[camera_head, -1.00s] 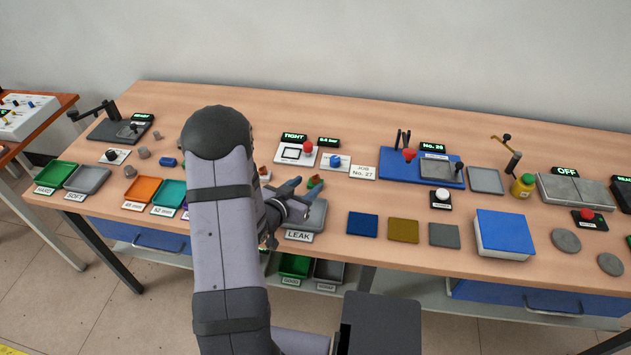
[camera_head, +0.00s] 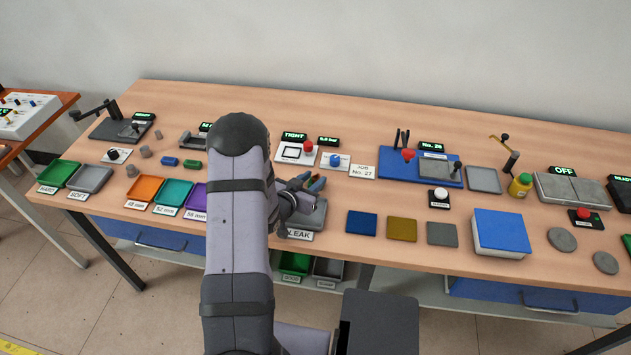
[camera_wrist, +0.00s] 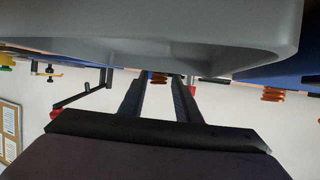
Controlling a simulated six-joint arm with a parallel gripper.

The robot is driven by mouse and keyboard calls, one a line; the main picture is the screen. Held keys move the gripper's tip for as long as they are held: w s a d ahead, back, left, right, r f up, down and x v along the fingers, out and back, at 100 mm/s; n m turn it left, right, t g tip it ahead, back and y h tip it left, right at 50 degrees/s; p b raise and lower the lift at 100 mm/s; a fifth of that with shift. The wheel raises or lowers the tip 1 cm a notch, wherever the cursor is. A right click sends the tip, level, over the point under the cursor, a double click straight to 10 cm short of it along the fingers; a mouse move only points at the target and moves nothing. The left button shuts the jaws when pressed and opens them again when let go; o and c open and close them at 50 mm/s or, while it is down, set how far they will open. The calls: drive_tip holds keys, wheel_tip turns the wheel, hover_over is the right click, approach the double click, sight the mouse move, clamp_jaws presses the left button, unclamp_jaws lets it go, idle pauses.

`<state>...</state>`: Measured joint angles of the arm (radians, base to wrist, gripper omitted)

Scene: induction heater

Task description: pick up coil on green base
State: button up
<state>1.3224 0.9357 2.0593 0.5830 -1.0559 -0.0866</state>
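My gripper (camera_head: 311,182) is low over the table, by the grey tray marked LEAK (camera_head: 318,216). Its two fingers are apart in the wrist view (camera_wrist: 158,88). A small copper-orange coil (camera_wrist: 158,77) shows in the gap between the fingers in that view, with its base hidden behind the grey tray edge. I cannot tell whether the fingers touch it. In the head view the fingertips cover most of that spot, so no green base shows clearly. Another copper-orange coil (camera_wrist: 272,95) shows to the right in the wrist view.
The grey tray's underside or rim (camera_wrist: 150,30) fills the top of the wrist view, close to my gripper. Behind my gripper stand a TIGHT tester (camera_head: 296,151) and a blue fixture (camera_head: 395,168). Flat blue, olive and grey pads (camera_head: 402,229) lie to the right.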

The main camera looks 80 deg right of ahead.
clamp_jaws()
wheel_tip(320, 180, up, 10)
drive_tip(key=shift+b, duration=0.45)
idle(0.4)
